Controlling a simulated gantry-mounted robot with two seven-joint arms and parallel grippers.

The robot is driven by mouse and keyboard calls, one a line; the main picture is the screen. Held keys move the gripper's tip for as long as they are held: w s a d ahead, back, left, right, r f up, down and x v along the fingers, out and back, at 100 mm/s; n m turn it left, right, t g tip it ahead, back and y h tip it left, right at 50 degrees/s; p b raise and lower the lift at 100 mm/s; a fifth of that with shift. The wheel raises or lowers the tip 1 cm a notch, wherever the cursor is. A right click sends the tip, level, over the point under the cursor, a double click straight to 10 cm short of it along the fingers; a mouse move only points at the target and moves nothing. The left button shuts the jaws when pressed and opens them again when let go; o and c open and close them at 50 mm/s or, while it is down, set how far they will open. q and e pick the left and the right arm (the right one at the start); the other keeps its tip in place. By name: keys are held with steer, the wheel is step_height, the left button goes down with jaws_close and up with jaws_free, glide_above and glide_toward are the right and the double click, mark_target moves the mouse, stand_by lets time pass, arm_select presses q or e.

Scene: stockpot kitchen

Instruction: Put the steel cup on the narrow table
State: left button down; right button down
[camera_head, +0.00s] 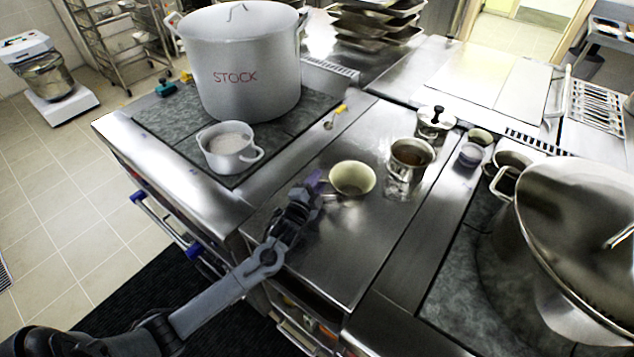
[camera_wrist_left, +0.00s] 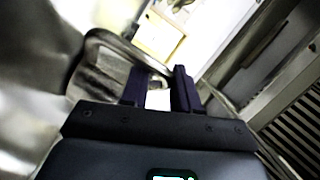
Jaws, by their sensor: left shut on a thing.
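My left gripper (camera_head: 318,184) comes in from the lower left and is shut at the near-left side of a round cup (camera_head: 352,178). The cup looks pale yellowish inside and seems to be the steel cup. In the left wrist view, a curved grey metal edge or handle (camera_wrist_left: 108,40) meets the gripper fingers (camera_wrist_left: 160,88). The cup is over the narrow steel table (camera_head: 330,255) between the two stoves; I cannot tell whether it touches the top. Another shiny cup with brown inside (camera_head: 411,154) stands to its right. My right gripper is not in view.
A small white pot (camera_head: 229,148) and a large STOCK pot (camera_head: 242,75) stand on the left stove. A big lidded steel pot (camera_head: 575,235) stands at the right. A small lidded pot (camera_head: 435,122) and small bowls are behind. The table's front part is clear.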

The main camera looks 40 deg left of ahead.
arm_select(q)
steer(key=c, duration=0.8)
jaws_free()
steer(key=shift+s+d, duration=0.15)
steer(key=shift+s, duration=0.3)
steer(key=p+v, duration=0.1)
steer(key=v, duration=1)
steer(key=shift+r, duration=0.15)
